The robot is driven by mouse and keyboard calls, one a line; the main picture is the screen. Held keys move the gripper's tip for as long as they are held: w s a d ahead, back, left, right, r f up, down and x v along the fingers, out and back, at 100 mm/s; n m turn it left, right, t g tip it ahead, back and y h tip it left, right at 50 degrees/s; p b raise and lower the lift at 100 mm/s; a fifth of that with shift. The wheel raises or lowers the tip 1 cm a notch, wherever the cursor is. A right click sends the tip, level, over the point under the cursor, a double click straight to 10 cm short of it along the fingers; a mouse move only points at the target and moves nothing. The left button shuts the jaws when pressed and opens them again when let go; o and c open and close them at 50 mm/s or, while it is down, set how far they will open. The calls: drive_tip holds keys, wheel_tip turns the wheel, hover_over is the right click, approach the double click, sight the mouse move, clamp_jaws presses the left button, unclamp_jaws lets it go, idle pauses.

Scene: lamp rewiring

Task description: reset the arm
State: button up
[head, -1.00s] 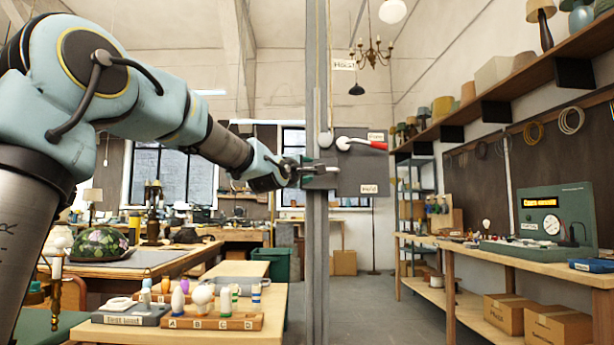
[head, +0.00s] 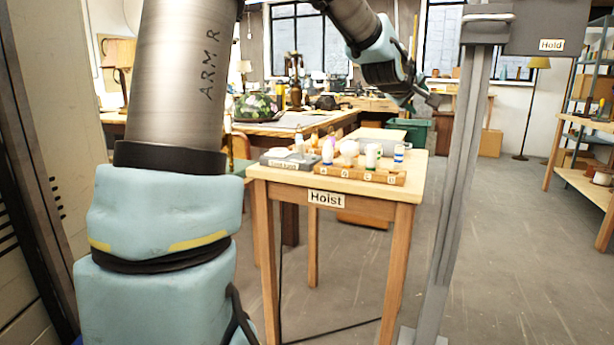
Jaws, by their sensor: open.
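My arm, pale blue and metal and marked "ARM R", fills the left and top of the head view. My gripper (head: 428,98) is at the upper middle, in the air to the left of the grey post (head: 462,170). Its dark jaws are small in the picture and hold nothing that I can see. It is apart from the grey panel (head: 550,25) with the "Hold" label, whose upper part is cut off by the top edge. The upper bend of my arm is out of view.
A small wooden table (head: 330,185) labelled "Hoist" stands below my gripper. It carries a lettered wooden rack (head: 360,174) of bulbs and a grey tray (head: 290,161). A green bin (head: 412,132) is behind. A shelf (head: 590,85) stands at the right. The floor right of the post is clear.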

drive_tip(key=s+a+f+m+g+y, duration=0.1)
drive_tip(key=s+a+f+g+y, duration=0.15)
drive_tip(key=s+a+f, duration=0.45)
drive_tip(key=s+a+f+m+g+y, duration=0.2)
drive_tip(key=s+a+f+y, duration=0.1)
drive_tip(key=a+f, duration=0.75)
drive_tip(key=s+a+f+m+g+y, duration=0.1)
drive_tip(key=s+a+f+g+y, duration=0.1)
drive_tip(key=s+a+f, duration=0.65)
drive_tip(key=s+a+f+m+g+y, duration=0.1)
drive_tip(key=s+a+f+g, duration=0.2)
drive_tip(key=s+a, duration=0.35)
wheel_tip(320, 180, up, 13)
drive_tip(key=w+a+p, duration=0.1)
drive_tip(key=a+p, duration=0.1)
drive_tip(key=p, duration=1)
drive_tip(key=shift+w, duration=0.15)
drive_tip(key=shift+f, duration=0.15)
